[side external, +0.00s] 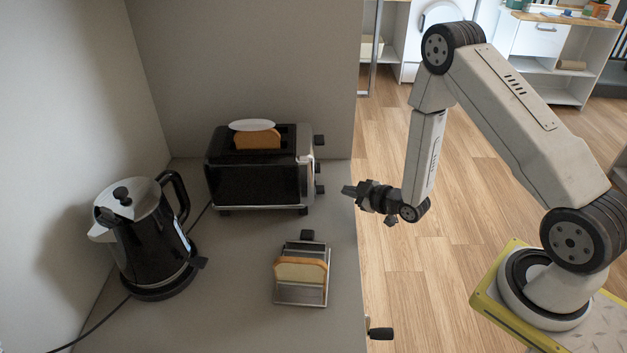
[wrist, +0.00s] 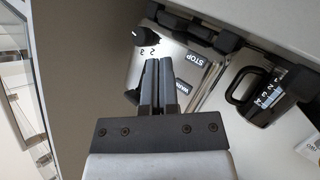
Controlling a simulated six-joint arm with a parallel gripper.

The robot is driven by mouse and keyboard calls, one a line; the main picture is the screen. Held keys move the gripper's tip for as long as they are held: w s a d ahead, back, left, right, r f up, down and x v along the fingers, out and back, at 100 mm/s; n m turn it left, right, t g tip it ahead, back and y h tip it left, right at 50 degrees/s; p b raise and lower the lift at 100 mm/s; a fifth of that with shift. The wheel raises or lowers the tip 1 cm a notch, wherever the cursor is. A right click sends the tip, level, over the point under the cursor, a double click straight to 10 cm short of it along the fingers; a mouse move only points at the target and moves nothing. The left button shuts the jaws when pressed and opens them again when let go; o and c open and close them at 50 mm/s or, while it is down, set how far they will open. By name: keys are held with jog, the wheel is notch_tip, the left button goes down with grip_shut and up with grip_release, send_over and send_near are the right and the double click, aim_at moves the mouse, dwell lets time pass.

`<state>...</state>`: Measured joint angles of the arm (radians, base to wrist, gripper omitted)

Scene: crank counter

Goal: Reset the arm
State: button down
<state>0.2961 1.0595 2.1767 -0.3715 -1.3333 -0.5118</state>
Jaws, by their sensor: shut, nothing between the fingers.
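My gripper (side external: 350,190) is at the counter's right edge, a little right of the toaster, pointing left. In the wrist view its two fingers (wrist: 159,70) are together and empty. The black and silver toaster (side external: 252,180) stands at the back of the counter, with levers and a knob on its right end. A slice of bread (side external: 257,139) and a white oval piece (side external: 253,125) stick out of its top. The toaster's control end (wrist: 150,45) with "STOP" and "WARM" labels shows in the wrist view. My gripper appears apart from the toaster.
A black kettle (side external: 150,245) stands at the left on its base, with a cord; it also shows in the wrist view (wrist: 262,92). A metal rack (side external: 301,291) holding bread (side external: 300,270) sits at the front middle. A black crank handle (side external: 380,333) sticks out at the counter's right edge. Walls close the back and left.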

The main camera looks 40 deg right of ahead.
jog(key=shift+w+a+r+g, duration=0.2)
jog(key=shift+r+g, duration=0.2)
jog(key=shift+r, duration=0.25)
jog(key=s+a+r+m+g, duration=0.3)
jog(key=s+r+g, duration=0.2)
jog(key=s, duration=0.3)
jog(key=s+a+r+m+g+h, duration=0.1)
jog(key=s+a+r+m+g, duration=0.2)
jog(key=s+r+g, duration=0.2)
jog(key=s+r, duration=0.3)
jog(key=shift+s+a+g, duration=0.2)
jog(key=shift+a+g, duration=0.05)
jog(key=shift+g, duration=0.15)
